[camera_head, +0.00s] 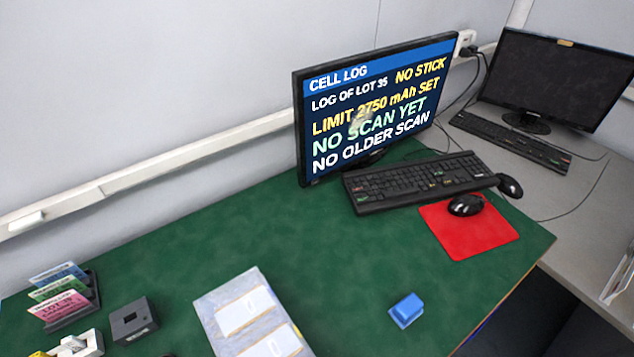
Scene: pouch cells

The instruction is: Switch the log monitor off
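The log monitor (375,105) stands at the back of the green table. Its screen is lit and reads "CELL LOG", "LOG OF LOT 35", "NO STICK", "LIMIT 2750 mAh SET", "NO SCAN YET" and "NO OLDER SCAN". I cannot make out a power button on its frame. A white socket with a black plug (467,46) is on the wall at the monitor's upper right corner, with dark cables hanging from it. My gripper is not in view.
A black keyboard (418,181) lies before the monitor, with a mouse (465,205) on a red mat (483,238). A blue block (406,310), a grey board (212,308), a dark grey box (133,321) and a card rack (92,290) stand nearer. A second, dark monitor (556,78) stands right.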

